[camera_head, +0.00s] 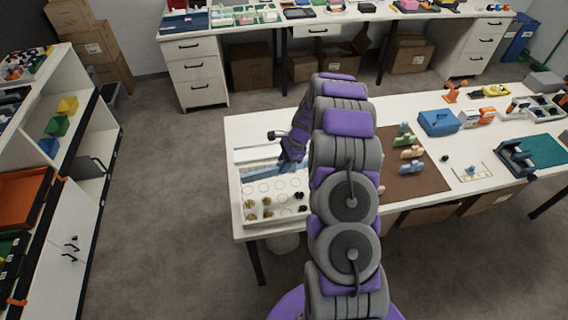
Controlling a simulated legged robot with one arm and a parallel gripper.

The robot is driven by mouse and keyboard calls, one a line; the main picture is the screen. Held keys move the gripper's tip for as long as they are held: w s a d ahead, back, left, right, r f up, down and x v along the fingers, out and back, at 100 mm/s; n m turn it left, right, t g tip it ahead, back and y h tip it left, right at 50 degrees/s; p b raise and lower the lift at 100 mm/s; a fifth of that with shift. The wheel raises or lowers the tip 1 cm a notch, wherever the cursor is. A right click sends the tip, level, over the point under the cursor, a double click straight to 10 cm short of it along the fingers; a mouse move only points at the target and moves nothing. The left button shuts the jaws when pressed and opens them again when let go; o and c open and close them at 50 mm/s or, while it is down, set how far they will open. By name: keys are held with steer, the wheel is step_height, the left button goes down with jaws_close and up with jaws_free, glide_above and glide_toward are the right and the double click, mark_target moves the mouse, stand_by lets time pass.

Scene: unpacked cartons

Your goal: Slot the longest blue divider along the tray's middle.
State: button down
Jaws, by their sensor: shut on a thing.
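A white tray (240,200) lies at the left end of the white table. Its near part has round pockets, several of them holding small gold-brown or dark pieces. A long blue divider (259,173) lies crosswise, left to right, at the tray's middle or just above it; I cannot tell whether it is seated. My gripper (287,165) points down at the divider's right part and is shut on it. The fingertips are small and partly hidden by my own wrist. My arm hides the tray's right side.
Right of my arm, a brown mat (420,182) holds several small coloured pieces. A blue box (438,122) and a teal mat (546,149) lie farther right. A shelf unit (75,190) stands left across clear floor. The tabletop behind the tray is clear.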

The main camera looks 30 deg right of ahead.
steer(key=shift+s+d+f+m, duration=0.2)
steer(key=shift+f+m, duration=0.05)
steer(key=shift+m, duration=0.25)
steer(key=shift+a+f, duration=0.1)
steer(key=shift+a, duration=0.05)
steer(key=shift+a+f+h, duration=0.25)
steer(key=shift+a+h, duration=0.05)
steer(key=shift+a, duration=0.6)
steer(key=shift+a+f+b, duration=0.25)
steer(key=shift+f+b, duration=0.05)
steer(key=shift+b, duration=0.15)
steer(key=d+f+b, duration=0.2)
steer(key=f, duration=0.1)
steer(key=shift+d+f, duration=0.25)
steer(key=shift+d, duration=0.1)
steer(key=shift+a+r+p, duration=0.2)
steer(key=shift+a+p, duration=0.1)
steer(key=shift+a, duration=1.3)
steer(key=shift+d+f, duration=0.1)
steer(key=shift+d, duration=1.2)
steer(key=shift+a+p, duration=0.35)
steer(key=shift+p, duration=0.1)
steer(key=shift+s, duration=0.1)
steer(key=shift+d, duration=0.1)
